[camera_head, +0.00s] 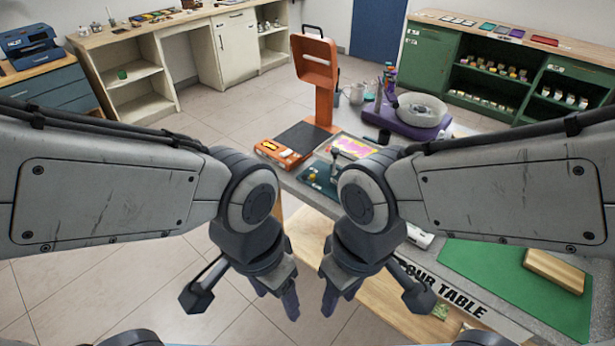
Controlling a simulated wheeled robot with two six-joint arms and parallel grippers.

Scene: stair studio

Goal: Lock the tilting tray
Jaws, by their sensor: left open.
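My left gripper (243,304) hangs over the floor in front of the table, its two fingers spread apart with nothing between them. My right gripper (374,303) hangs beside it near the table's front edge, also spread and empty. Behind my arms, a shallow grey tray (322,150) with a pink and yellow patterned sheet (352,146) lies on the table. A teal plate (318,183) with a small dark upright lever or knob (335,163) lies in front of it. I cannot tell for sure which is the tilting tray or its lock; my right arm hides part of this area.
An orange upright stand (316,62) rises at the table's far left, with an orange box (268,151) beside it. A green mat (500,275) with a wooden block (556,270) lies at right. Floor is clear at left.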

